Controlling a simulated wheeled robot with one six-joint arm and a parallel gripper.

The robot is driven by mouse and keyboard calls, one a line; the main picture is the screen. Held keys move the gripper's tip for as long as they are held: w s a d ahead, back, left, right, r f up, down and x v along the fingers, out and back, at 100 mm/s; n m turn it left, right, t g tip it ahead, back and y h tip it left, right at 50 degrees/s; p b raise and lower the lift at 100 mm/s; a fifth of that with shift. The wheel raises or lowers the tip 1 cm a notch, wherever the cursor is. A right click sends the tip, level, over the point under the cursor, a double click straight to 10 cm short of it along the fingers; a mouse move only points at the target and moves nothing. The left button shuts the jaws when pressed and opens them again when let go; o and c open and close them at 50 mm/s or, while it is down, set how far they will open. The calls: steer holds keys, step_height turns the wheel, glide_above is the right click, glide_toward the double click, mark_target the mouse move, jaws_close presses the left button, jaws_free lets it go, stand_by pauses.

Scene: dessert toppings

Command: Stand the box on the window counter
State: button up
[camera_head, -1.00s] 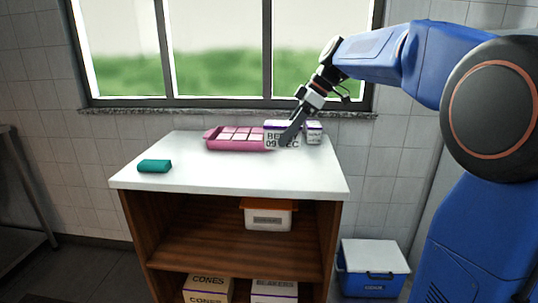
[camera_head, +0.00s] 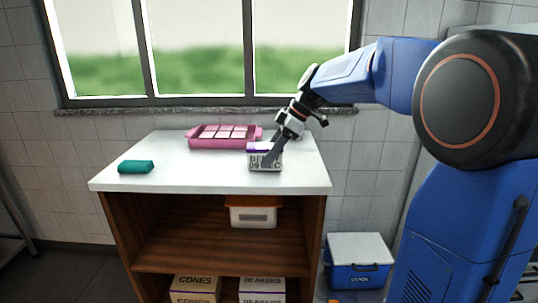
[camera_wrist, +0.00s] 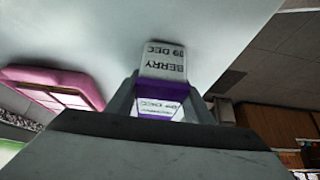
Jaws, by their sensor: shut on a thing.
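The box (camera_head: 262,149), white with a purple band and the words BERRY 09 DEC, is upright at the white top of the window counter (camera_head: 205,177), right of its middle. I cannot tell whether its base touches the top. My gripper (camera_head: 271,158) reaches down from the upper right and is shut on the box, with a finger across its front. In the wrist view the box (camera_wrist: 162,62) sits between the two fingers (camera_wrist: 164,104), with the pale counter top beyond it.
A pink tray (camera_head: 190,144) with pale squares stands at the back, behind and left of the box. A teal object (camera_head: 136,167) lies at the left. The counter front between them is clear. Shelves below hold an orange-lidded tub (camera_head: 253,217) and cartons. A blue cooler (camera_head: 355,275) stands on the floor at right.

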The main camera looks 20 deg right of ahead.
steer(key=shift+f, duration=0.1)
steer(key=o, duration=1.3)
steer(key=v, duration=1.2)
steer(key=shift+s+f+m+t+h, duration=0.45)
steer(key=shift+s+f+m+h, duration=0.6)
steer(key=shift+s+f+m, duration=2.5)
steer(key=shift+s+f+m+t+h, duration=0.5)
steer(key=shift+s+f+m+h, duration=0.65)
steer(key=shift+s+f, duration=4.55)
steer(key=shift+s+f+m+t+h, duration=0.7)
steer(key=shift+s+f+m, duration=1.85)
steer(key=shift+s, duration=4.1)
steer(key=shift+g, duration=0.25)
